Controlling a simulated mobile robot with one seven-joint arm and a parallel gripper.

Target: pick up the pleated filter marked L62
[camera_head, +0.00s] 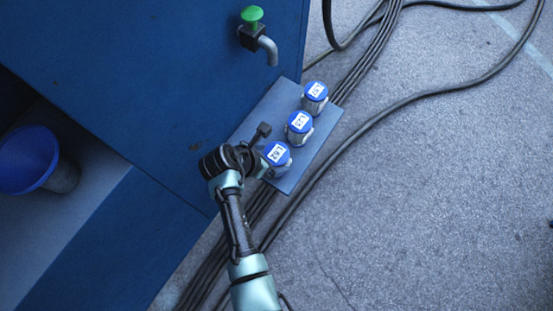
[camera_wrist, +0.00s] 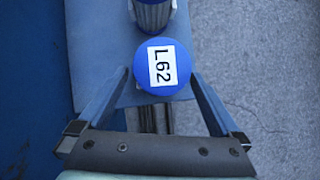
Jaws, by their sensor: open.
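The pleated filter marked L62 (camera_head: 277,154) has a blue cap with a white label and stands at the near end of a blue-grey shelf plate (camera_head: 322,134). In the wrist view, the L62 filter's cap (camera_wrist: 181,62) fills the upper middle, with its label readable sideways. My gripper (camera_head: 264,151) is open beside this filter. In the wrist view, my gripper's fingers (camera_wrist: 160,76) show to the left and right of the cap, with gaps on both sides. The cap hides most of the filter's body there.
Two similar blue-capped filters, a middle one (camera_head: 300,122) and a far one (camera_head: 315,91), stand in line on the plate. A blue cabinet (camera_head: 150,70) with a green-handled tap (camera_head: 252,18) is at left. A blue bucket (camera_head: 28,160) sits inside. Cables (camera_head: 375,125) cross the floor.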

